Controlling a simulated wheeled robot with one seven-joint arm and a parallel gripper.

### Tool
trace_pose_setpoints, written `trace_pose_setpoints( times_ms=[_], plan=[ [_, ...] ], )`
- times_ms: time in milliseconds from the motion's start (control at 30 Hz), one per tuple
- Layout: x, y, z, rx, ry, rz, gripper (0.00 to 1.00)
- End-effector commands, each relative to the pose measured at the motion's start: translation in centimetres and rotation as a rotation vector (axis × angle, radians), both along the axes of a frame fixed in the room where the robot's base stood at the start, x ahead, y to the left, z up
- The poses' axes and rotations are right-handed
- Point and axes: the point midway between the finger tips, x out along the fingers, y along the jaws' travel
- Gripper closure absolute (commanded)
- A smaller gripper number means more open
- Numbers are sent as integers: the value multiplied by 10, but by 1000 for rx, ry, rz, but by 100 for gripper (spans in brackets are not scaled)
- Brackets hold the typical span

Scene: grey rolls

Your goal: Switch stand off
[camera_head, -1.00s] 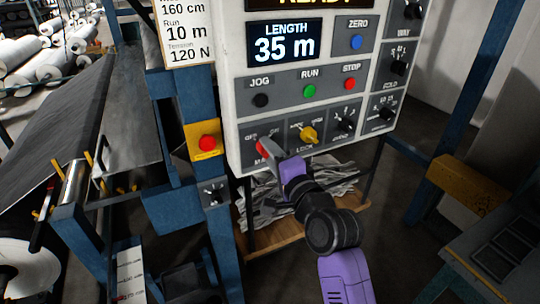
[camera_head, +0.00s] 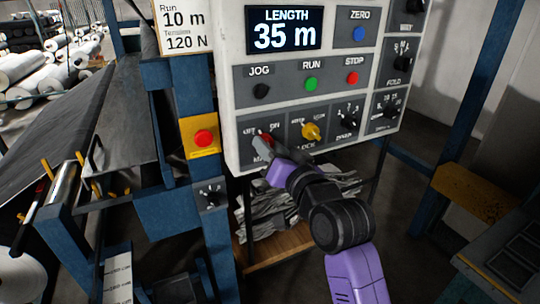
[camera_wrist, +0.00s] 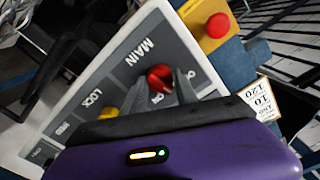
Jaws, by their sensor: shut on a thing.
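The control panel (camera_head: 240,100) is a pale box with dark label plates. Its red MAIN knob (camera_head: 265,138) is at the lower left, between OFF and ON marks. My gripper (camera_head: 268,145) is at this knob, its grey fingers partly covering it. In the wrist view the red knob (camera_wrist: 160,77) sits between the two fingertips of my gripper (camera_wrist: 166,86), which is shut on it. The MAIN label (camera_wrist: 138,53) is beside it. The knob's exact pointing is hard to tell.
A yellow LOCK knob (camera_head: 311,131) is just right of the MAIN knob. A red button on a yellow plate (camera_head: 203,137) is to the left on a blue post. JOG, RUN and STOP buttons (camera_head: 311,83) are above. Paper scraps (camera_head: 270,215) lie below the panel.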

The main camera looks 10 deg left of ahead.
Motion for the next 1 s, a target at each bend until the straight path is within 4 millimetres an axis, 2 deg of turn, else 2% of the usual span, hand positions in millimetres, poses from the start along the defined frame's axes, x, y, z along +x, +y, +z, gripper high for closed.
trace_pose_setpoints(
  times_ms=[500, 1000],
  plan=[
    [0, 0, -4, -326, -216, 1, 100],
    [0, 0, -2, -414, -276, 0, 100]
  ],
)
